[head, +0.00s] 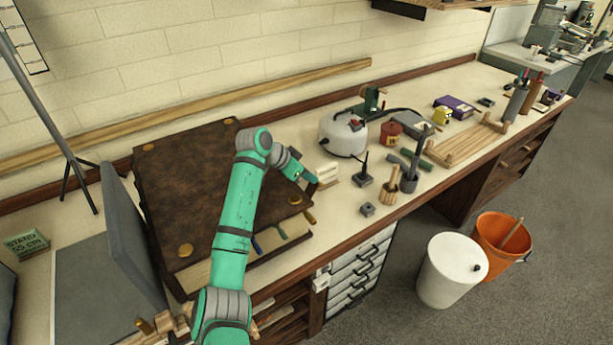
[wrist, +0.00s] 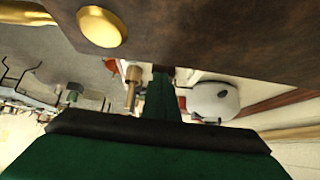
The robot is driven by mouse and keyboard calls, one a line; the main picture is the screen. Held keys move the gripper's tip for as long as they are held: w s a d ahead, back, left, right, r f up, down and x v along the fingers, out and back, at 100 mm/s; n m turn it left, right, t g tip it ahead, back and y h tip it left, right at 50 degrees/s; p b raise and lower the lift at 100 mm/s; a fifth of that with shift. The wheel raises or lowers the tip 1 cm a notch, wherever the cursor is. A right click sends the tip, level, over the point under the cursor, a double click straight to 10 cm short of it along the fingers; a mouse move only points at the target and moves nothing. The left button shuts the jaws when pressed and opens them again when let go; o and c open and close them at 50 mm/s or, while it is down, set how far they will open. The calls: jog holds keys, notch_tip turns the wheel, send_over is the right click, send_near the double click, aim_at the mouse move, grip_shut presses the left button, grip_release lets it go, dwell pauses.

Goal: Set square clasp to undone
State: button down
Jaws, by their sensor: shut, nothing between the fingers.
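A large brown book (head: 190,175) with brass studs lies shut on the bench, its pale page edges facing the front. At its front right corner a small brass-coloured peg (head: 310,217) sticks out; it may belong to a clasp. I cannot make out a square clasp clearly. My gripper (head: 309,179) is shut and empty by the book's right edge, its tip partly hidden by my arm.
A white block (head: 328,172) stands just right of my gripper. A grey upright board (head: 130,230) is left of the book. Two bins stand on the floor.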

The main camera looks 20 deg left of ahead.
jog(key=shift+d, duration=0.2)
jog(key=shift+w+d+f+g+y, duration=0.15)
jog(key=shift+w+d+g+y, duration=0.2)
jog(key=shift+w+d, duration=0.2)
jog(key=w+d+f+g, duration=0.1)
jog(key=w+d+f, duration=0.1)
jog(key=f, duration=0.3)
jog(key=w+d+f+y, duration=0.1)
jog(key=w+d+f, duration=0.2)
jog(key=w+f, duration=0.1)
jog(key=shift+w+d+f+g, duration=0.2)
jog(key=shift+w+f+g, duration=0.15)
jog(key=shift+w, duration=0.3)
jog(key=shift+r, duration=0.1)
